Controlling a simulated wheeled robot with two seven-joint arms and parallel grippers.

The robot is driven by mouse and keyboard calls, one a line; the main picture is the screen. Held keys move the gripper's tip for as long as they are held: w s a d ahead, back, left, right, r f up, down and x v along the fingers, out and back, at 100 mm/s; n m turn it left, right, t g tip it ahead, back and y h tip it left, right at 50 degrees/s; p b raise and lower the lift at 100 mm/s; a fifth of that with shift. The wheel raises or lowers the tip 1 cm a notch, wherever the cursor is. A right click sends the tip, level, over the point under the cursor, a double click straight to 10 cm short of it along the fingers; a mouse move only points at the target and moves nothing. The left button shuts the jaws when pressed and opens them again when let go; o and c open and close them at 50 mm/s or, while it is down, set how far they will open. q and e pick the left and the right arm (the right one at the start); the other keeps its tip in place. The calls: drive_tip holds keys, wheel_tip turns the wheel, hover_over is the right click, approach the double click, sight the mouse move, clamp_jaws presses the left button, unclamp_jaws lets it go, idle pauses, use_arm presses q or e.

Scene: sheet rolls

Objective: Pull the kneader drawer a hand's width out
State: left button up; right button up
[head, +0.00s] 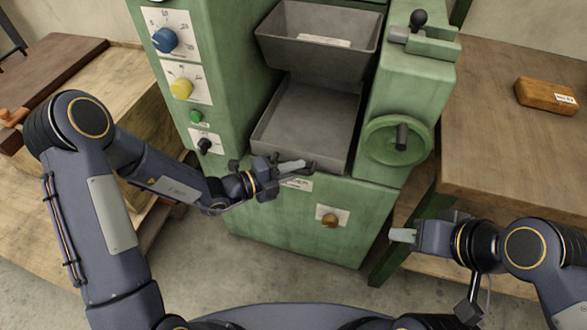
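The green machine (240,215) fills the middle of the head view. Its lower front panel has a round brown knob (330,220) on a small pale label. Above this panel sits a grey open tray (310,125), with a label below its front edge; I cannot read which part is named the kneader drawer. My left gripper (297,171) is at the tray's front edge, above and left of the knob, and hides part of that edge. Its finger gap and any contact are unclear. My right gripper (402,235) is right of the knob, apart from it, with no object visible in it.
A second grey hopper (318,40) is above the tray. A green handwheel (397,140) is on the machine's right side. Dials, including a blue knob (165,40), are at left. A wooden table (500,150) at right carries a brown block (545,95). Floor is clear below the panel.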

use_arm(q)
clamp_jaws()
drive_tip(key=s+a+p, duration=0.2)
drive_tip(key=s, duration=0.6)
drive_tip(key=shift+a, duration=0.35)
drive_tip(key=o, duration=0.8)
unclamp_jaws()
drive_tip(key=p+v, duration=0.1)
drive_tip(key=v, duration=0.6)
drive_tip(key=shift+s+a, duration=0.3)
drive_tip(key=shift+a, duration=0.05)
